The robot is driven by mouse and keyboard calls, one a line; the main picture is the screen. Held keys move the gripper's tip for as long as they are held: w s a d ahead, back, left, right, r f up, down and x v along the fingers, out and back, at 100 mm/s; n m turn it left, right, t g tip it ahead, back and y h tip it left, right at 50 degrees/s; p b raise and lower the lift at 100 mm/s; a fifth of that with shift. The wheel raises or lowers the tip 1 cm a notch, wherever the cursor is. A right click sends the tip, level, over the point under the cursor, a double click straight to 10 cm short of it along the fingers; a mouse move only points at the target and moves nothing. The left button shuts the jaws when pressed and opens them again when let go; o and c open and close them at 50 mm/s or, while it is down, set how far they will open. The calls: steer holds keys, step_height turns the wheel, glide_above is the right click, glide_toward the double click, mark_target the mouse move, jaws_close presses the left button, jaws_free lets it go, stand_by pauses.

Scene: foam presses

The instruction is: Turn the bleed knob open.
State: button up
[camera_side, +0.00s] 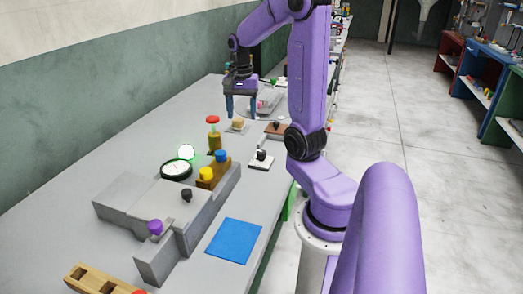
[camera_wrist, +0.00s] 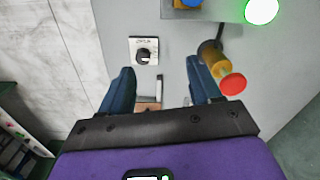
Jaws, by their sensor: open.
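A black round knob (camera_side: 261,155) sits on a small white plate (camera_side: 258,166) at the right edge of the bench. In the wrist view this knob (camera_wrist: 143,57) has a pale pointer mark, and small lettering above it is too blurred to read surely. Whether it is the bleed knob I cannot tell for certain. My gripper (camera_side: 241,107) is open and empty, pointing down above the bench, farther back than the knob. In the wrist view my gripper's blue fingers (camera_wrist: 160,72) are apart, and the knob lies beyond them, left of centre.
A blue mat (camera_side: 233,241) lies in front. A brown block (camera_side: 276,130) lies behind the knob.

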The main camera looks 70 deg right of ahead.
mark_target(262, 151)
steer(key=s+d+m, duration=0.4)
steer(key=d+m, duration=0.1)
steer(key=d, duration=0.2)
steer(key=f, duration=1.7)
steer(key=shift+a+f, duration=0.15)
steer(key=shift+a, duration=0.1)
steer(key=c, duration=1)
